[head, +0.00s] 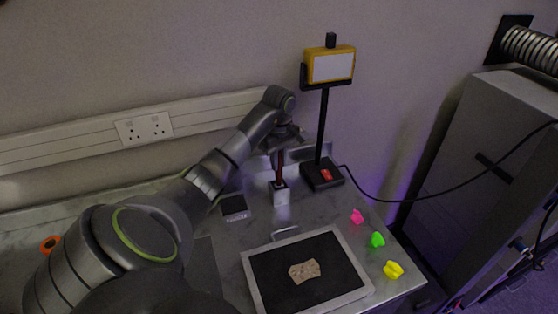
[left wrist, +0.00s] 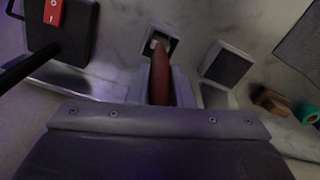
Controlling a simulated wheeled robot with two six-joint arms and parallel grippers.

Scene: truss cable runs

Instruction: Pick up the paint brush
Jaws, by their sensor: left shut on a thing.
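The paint brush (head: 280,170) stands upright with its reddish-brown handle showing. Its lower end is in a small pale square holder (head: 279,194) on the marble-look tabletop. My left gripper (head: 282,152) is above the holder, shut on the brush handle. In the left wrist view the red handle (left wrist: 159,78) runs from between the jaws down to the dark opening of the holder (left wrist: 166,38). The brush's lower end is hidden there. My right gripper is not in view.
A lamp (head: 331,66) on a black stand with a red switch stands just right of the brush. A framed black tray (head: 350,285) holds a tan fragment. Pink, green and yellow clips lie right of it. A small dark-topped block (head: 234,207) sits left of the holder.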

